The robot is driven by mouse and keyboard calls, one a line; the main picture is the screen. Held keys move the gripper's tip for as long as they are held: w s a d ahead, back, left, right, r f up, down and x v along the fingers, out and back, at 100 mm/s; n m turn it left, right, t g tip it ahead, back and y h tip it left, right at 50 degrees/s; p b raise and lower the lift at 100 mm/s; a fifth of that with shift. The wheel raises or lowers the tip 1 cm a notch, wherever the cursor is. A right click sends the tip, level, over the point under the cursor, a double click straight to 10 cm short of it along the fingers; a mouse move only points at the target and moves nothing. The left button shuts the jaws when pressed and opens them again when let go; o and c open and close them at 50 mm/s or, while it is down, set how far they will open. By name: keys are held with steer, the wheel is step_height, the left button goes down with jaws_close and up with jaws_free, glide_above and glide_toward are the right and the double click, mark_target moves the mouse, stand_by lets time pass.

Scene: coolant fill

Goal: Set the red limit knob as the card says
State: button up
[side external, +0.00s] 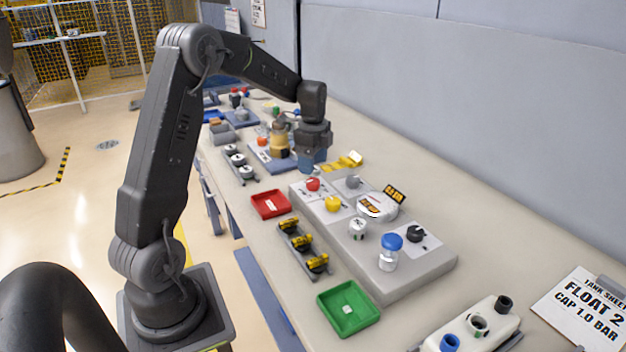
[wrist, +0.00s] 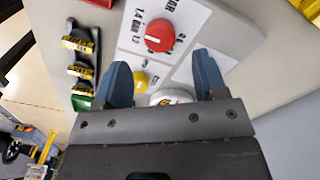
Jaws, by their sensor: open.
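The red limit knob (side external: 312,184) sits on the grey panel (side external: 424,273), near its far end in the side view. In the wrist view the red knob (wrist: 158,34) is round, on a white dial plate with BAR markings, some cut off or too blurred to read. A pale line crosses its face roughly sideways. My gripper (side external: 312,166) is over the panel's far end. Its two blue fingers (wrist: 163,82) are apart, with nothing between them gripped; the red knob lies beyond their tips. The card (side external: 585,308) reads "TANK SHEET, FLOAT 2, CAP 1.0 BAR".

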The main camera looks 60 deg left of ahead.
mark_target(313, 180)
step_height(313, 180, down, 6)
steer(key=shift+r, duration=0.1)
steer(key=shift+c, duration=0.2)
steer(key=c, duration=0.9)
